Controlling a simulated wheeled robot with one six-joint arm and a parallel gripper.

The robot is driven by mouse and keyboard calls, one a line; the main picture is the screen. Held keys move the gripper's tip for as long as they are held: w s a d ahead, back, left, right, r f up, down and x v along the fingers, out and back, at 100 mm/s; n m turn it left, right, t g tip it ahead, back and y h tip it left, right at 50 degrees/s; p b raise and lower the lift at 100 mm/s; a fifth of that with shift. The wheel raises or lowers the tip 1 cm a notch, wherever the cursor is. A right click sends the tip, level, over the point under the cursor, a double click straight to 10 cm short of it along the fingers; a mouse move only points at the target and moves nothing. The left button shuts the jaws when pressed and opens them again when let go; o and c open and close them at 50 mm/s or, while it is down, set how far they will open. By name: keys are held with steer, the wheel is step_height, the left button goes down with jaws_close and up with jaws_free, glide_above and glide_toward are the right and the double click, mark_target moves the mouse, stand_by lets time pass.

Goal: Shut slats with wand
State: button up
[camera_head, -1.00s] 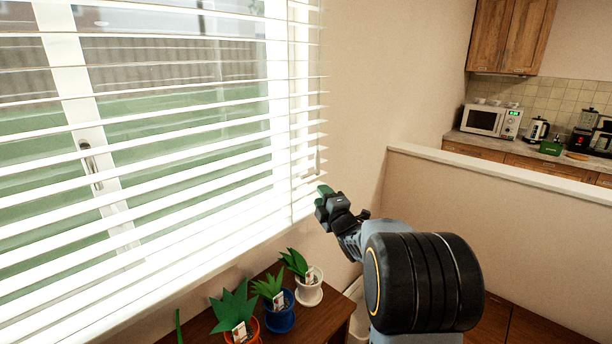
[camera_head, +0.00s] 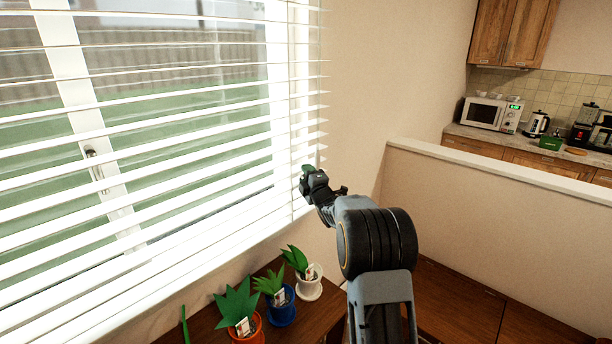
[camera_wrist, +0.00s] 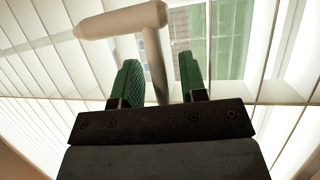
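The white blind (camera_head: 150,165) covers the window, and its slats are open, with green ground and a fence showing between them. The slats also fill the wrist view (camera_wrist: 35,65). A pale wand (camera_wrist: 155,65) with a thick crosswise end (camera_wrist: 120,20) shows in the wrist view. My gripper (camera_wrist: 160,75) is open, its green-padded fingers on either side of the wand's stem. I cannot tell whether either finger touches it. In the head view my gripper (camera_head: 306,171) is at the blind's lower right edge, where the wand is hard to make out.
Potted plants stand on a wooden surface below the blind, including white (camera_head: 309,287), blue (camera_head: 281,311) and orange (camera_head: 247,332) pots. A low wall (camera_head: 480,215) stands at the right, with a kitchen counter and microwave (camera_head: 492,114) behind it.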

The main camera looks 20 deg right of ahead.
steer(key=shift+c, duration=0.4)
jaws_close()
